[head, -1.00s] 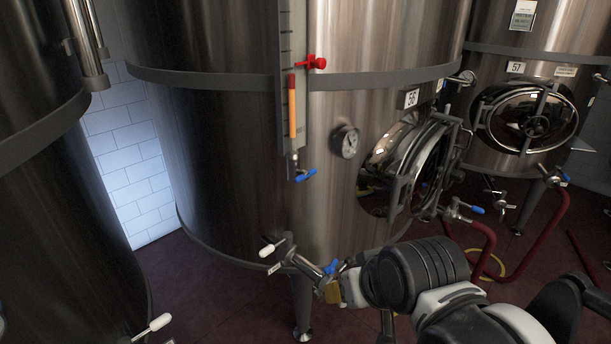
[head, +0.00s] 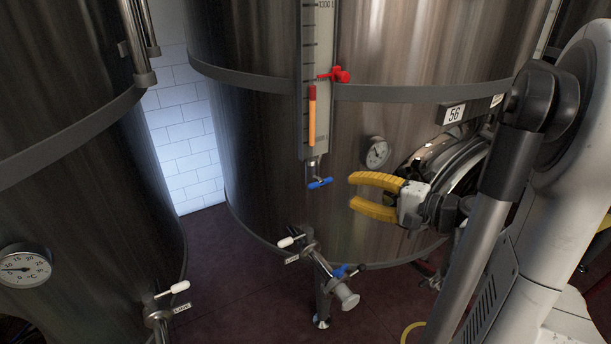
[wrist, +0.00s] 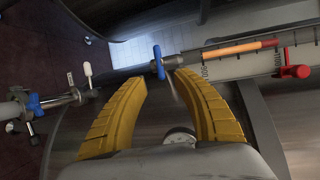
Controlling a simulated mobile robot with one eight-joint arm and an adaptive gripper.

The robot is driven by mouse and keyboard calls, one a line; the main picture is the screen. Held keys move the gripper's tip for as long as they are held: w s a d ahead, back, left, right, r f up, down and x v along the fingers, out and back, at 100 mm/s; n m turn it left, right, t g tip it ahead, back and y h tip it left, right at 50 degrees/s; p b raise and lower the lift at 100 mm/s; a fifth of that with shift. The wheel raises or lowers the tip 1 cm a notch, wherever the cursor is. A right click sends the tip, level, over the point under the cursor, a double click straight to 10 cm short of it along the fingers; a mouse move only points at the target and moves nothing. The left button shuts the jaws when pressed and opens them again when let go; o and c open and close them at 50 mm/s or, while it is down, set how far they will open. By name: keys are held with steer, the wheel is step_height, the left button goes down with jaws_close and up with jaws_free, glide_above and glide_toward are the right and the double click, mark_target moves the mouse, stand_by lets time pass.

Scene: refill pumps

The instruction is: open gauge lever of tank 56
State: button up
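Tank 56 (head: 260,150) is the large steel tank in the middle, with its number plate (head: 454,113) at the right. Its gauge (head: 307,120) is an upright scale with an orange column. The blue gauge lever (head: 320,183) sits at the gauge's foot; in the wrist view the blue lever (wrist: 158,63) shows just beyond and between the fingertips. My gripper (head: 350,194) is open and empty, with yellow fingers pointing left, a little right of the lever in the head view. In the wrist view my gripper (wrist: 160,78) shows a gap between its fingers.
A red clamp (head: 340,75) sticks out from the gauge higher up. A round dial (head: 376,152) is on the tank wall, near my gripper. A lower valve with a white handle (head: 290,241) and a blue handle (head: 341,270) stands below. Another tank (head: 80,180) is at left.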

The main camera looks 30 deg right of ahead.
mark_target(325, 183)
steer(key=b+x, duration=0.1)
steer(key=x, duration=0.8)
steer(key=shift+w+a+f+b, duration=0.1)
steer(key=shift+w+a+b, duration=0.05)
steer(key=shift+b, duration=0.25)
jaws_close()
